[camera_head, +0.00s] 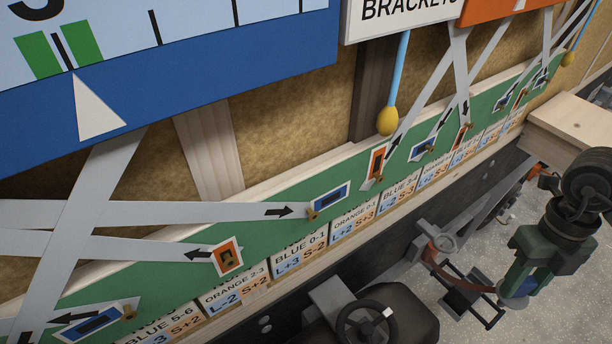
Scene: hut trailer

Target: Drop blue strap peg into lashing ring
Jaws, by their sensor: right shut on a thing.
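My right gripper (518,276), on the arm from the right, is shut over the grey floor. A small blue piece, which I take to be the blue strap peg (515,291), shows at its tips, partly covered by them. I cannot tell for sure whether this fitting is the lashing ring. The blue piece is to the right of the fitting and apart from it. My left gripper is not in view.
A green board (270,222) with arrows, blue and orange markers and grey straps runs along the wall. Labels (299,257) line its lower edge. A dark wheel-like part (366,325) shows at the bottom. A wooden ledge (575,122) juts out at the right.

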